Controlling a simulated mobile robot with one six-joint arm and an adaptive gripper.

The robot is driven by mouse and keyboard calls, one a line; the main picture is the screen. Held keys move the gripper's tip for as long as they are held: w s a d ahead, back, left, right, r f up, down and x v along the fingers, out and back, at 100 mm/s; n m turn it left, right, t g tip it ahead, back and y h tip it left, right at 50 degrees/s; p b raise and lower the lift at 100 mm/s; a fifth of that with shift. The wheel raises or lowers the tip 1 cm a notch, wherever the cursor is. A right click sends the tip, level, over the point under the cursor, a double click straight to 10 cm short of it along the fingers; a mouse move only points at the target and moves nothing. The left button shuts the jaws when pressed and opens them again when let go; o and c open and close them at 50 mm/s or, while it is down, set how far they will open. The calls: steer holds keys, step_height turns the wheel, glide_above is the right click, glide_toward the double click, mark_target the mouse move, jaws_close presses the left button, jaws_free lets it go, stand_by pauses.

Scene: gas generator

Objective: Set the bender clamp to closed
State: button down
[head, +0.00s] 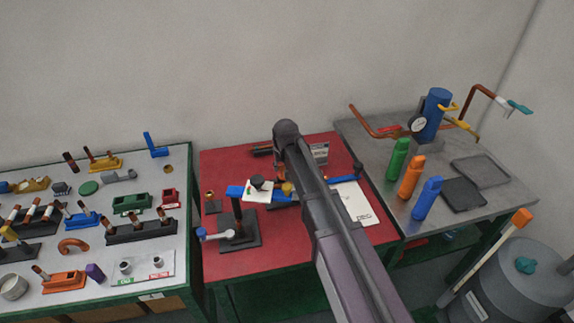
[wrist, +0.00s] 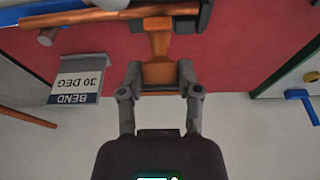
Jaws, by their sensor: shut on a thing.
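In the wrist view an orange clamp handle (wrist: 158,42) joins a dark block (wrist: 180,20) beside the blue bar (wrist: 45,8). My gripper (wrist: 159,75) is shut on the wide end of this handle, one finger on each side. In the head view my arm hides the gripper and most of the handle. I cannot tell the clamp's exact setting.
A small sign reading "BEND 30 DEG" (wrist: 76,80) stands close to the gripper. A white paper (head: 353,203) lies right of my arm. The left table (head: 105,190) holds many fittings. The right bench has green (head: 398,160), orange (head: 411,178) and blue (head: 427,199) bottles.

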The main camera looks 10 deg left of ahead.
steer(key=shift+s+d+f, duration=0.2)
steer(key=shift+s+d, duration=0.1)
steer(key=shift+s, duration=0.05)
steer(key=shift+c, duration=1.6)
jaws_free()
steer(key=shift+s, duration=0.1)
steer(key=shift+a, duration=0.15)
steer(key=shift+w+a+r+g+h+p, duration=0.15)
steer(key=shift+r+g+p, duration=0.3)
steer(key=shift+r+p, duration=1.9)
steer(key=shift+d+r+g+h+p, duration=0.1)
steer(key=shift+r+g+h+p, duration=0.3)
steer(key=shift+r+p, duration=1.95)
steer(key=shift+w+a+r+g+h+p, duration=0.1)
steer(key=shift+r+g+p, duration=0.45)
steer(key=shift+r+p, duration=1.8)
steer(key=shift+f, duration=0.35)
step_height(320, 180, down, 14)
steer(key=b, duration=1.3)
steer(key=shift+r+b, duration=0.25)
steer(key=shift+b, duration=0.1)
